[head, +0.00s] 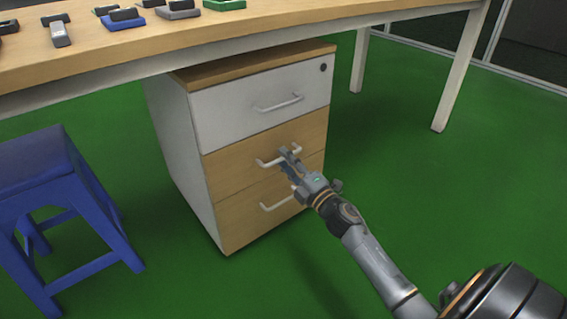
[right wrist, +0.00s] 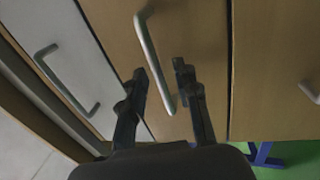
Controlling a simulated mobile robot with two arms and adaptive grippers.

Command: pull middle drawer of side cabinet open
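The side cabinet (head: 180,140) stands under the table, with a white top drawer (head: 235,105) and two wood-coloured drawers below. The middle drawer (head: 228,166) looks flush with the cabinet front. My right gripper (head: 286,154) is at the right part of its pale bar handle (head: 265,163). In the right wrist view, the fingers of my right gripper (right wrist: 159,72) are apart, with the middle drawer's handle (right wrist: 148,48) running between them. I cannot tell whether either finger touches it. My left gripper is not in view.
The bottom drawer's handle (head: 272,206) is just below my right gripper. A blue stool (head: 45,175) stands left of the cabinet. The wooden tabletop (head: 200,40) overhangs the cabinet and bears several small devices. The green floor (head: 420,180) right of the cabinet is clear.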

